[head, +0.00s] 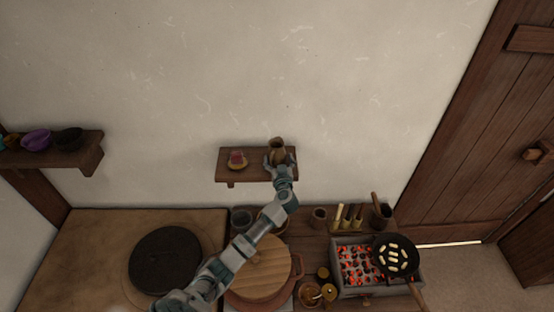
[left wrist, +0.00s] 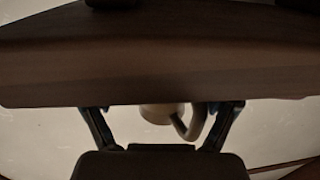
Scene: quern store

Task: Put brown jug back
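The brown jug (head: 278,145) stands upright at the right part of the small wall shelf (head: 222,165). My left gripper (head: 279,160) is in front of it, with its fingers spread apart to either side of the jug's lower part. In the left wrist view, the jug (left wrist: 160,113) and its handle show between the two fingers, with gaps at the sides. The shelf's edge (left wrist: 150,75) crosses that view and hides the fingertips and part of the jug. Whether the jug's base rests fully on the shelf is hidden. My right gripper is not in view.
Below are a round wooden lid (head: 262,265), a dark quern stone (head: 165,262), several pots and a brazier of hot coals (head: 355,265) with a pan (head: 397,255). The shelf's middle is free.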

